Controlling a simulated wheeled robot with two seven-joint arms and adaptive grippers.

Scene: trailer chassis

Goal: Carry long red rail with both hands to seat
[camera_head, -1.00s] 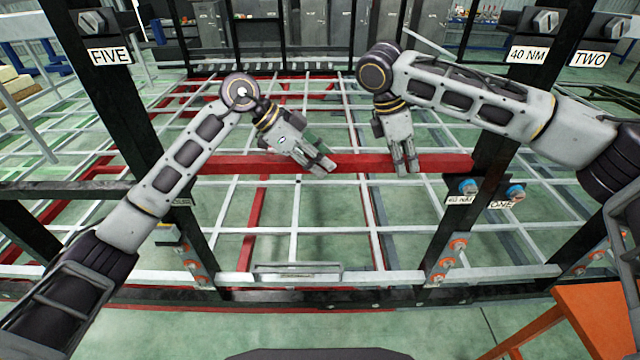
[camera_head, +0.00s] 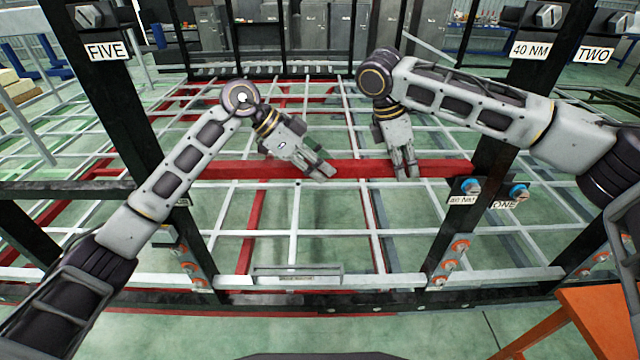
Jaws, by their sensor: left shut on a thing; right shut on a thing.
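The long red rail (camera_head: 250,170) lies level across the middle of the head view, between the two black uprights. Its left end shows near the left upright and its right end is close to the right upright. My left gripper (camera_head: 322,174) is shut on the rail near its middle. My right gripper (camera_head: 407,172) is shut on the rail further right. The fingers hide the parts of the rail they hold. I cannot tell from this view whether the rail touches the uprights.
Black uprights stand at left (camera_head: 112,110) and right (camera_head: 507,120), with blue-capped fasteners (camera_head: 518,190) by the right one. A white grid frame (camera_head: 330,232) spreads below and behind the rail. An orange stand (camera_head: 598,318) is at the lower right.

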